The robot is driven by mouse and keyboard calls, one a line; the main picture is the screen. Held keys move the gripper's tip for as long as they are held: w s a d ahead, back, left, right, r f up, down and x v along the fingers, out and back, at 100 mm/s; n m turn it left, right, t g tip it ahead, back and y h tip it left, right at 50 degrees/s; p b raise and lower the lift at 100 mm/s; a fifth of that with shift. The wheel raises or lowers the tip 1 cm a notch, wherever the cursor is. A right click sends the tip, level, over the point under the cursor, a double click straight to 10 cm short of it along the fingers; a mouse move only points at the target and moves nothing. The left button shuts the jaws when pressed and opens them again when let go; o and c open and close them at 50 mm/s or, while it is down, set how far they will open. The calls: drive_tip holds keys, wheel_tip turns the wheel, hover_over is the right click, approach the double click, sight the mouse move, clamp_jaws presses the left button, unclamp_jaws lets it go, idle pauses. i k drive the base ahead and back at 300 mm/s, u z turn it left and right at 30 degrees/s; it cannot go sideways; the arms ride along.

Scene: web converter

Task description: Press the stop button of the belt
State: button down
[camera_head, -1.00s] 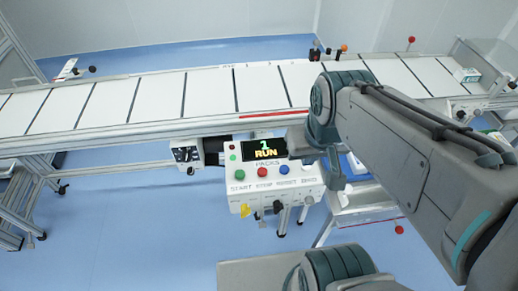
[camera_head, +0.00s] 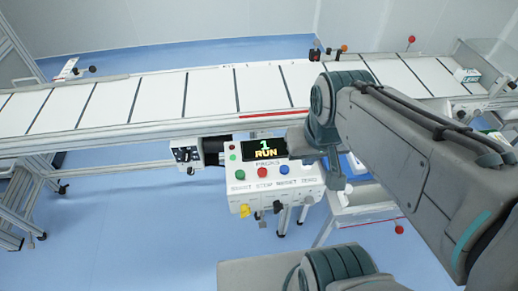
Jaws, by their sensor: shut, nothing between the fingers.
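The control box (camera_head: 248,193) hangs at the front of the belt (camera_head: 210,92). Its red stop button (camera_head: 262,172) sits above the word STOP, between the green start button (camera_head: 239,174) and the blue reset button (camera_head: 284,170). The display (camera_head: 264,149) reads "1 RUN" over the word PACKS. My arm comes in from the right and hides the area beside the display. My gripper (camera_head: 337,184) points down just right of the box, apart from the red button. It looks shut and empty, and is partly hidden by my arm.
A white button (camera_head: 307,168) is at the row's right end. A yellow knob (camera_head: 245,210) and a black knob (camera_head: 277,206) are on the box's lower face. A small white carton (camera_head: 466,75) is at the belt's far right. Blue floor (camera_head: 130,225) is clear at left.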

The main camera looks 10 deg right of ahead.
sight(261, 173)
drive_tip(key=u, duration=0.05)
drive_tip(key=k, duration=0.5)
drive_tip(key=u, duration=2.1)
drive_tip(key=i, duration=1.4)
drive_tip(key=z, duration=2.3)
